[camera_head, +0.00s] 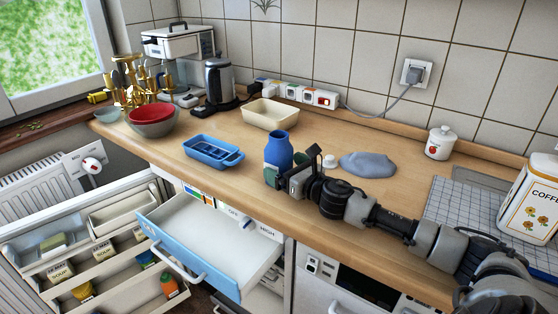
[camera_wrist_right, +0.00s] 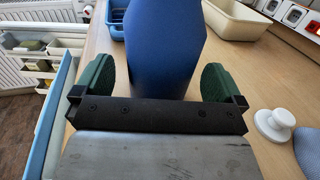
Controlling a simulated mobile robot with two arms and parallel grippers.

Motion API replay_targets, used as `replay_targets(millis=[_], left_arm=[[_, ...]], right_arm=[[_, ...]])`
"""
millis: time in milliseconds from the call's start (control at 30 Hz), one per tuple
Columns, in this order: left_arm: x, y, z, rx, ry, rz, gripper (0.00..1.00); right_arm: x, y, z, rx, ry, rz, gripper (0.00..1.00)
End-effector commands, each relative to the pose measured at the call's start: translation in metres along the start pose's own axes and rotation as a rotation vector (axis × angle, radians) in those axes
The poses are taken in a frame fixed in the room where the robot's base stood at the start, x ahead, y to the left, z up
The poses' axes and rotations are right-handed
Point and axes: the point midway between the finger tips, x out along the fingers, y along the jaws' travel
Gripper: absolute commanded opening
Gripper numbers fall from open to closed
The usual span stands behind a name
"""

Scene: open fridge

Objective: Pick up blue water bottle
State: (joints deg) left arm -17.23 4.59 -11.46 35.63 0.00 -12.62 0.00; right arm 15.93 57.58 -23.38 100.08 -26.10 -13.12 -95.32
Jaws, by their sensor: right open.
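The blue water bottle (camera_head: 279,150) stands upright on the wooden counter, near its front edge. In the right wrist view the bottle (camera_wrist_right: 165,45) fills the top middle, with its upper part out of frame. My right gripper (camera_head: 280,174) comes in from the right and is at the bottle's lower part in the head view. In the wrist view the right gripper (camera_wrist_right: 158,80) is open, with one green finger on each side of the bottle. A gap shows between each finger and the bottle. My left gripper is not in view.
A blue tray (camera_head: 213,152) is left of the bottle and a cream tub (camera_head: 270,113) behind it. A grey-blue cloth (camera_head: 368,164) and a white knob-like lid (camera_wrist_right: 273,124) lie to the right. An open drawer (camera_head: 215,241) juts out below the counter.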

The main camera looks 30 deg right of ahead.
Motion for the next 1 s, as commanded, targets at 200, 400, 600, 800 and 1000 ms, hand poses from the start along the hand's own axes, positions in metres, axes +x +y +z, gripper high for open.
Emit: replay_targets(millis=[200,400,600,800,1000], left_arm=[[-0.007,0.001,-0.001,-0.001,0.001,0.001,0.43],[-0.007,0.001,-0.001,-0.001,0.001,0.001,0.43],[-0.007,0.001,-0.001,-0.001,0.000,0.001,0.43],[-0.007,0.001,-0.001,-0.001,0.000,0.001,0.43],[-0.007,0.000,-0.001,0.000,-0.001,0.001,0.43]], right_arm=[[0.025,0.001,0.002,0.001,-0.001,0.000,1.00],[0.027,0.000,0.000,0.000,0.001,0.000,1.00],[0.027,0.000,0.000,-0.001,0.000,0.000,0.81],[0.027,0.000,0.000,-0.001,0.000,0.000,0.51],[0.027,0.000,0.002,-0.001,-0.002,0.000,0.35]])
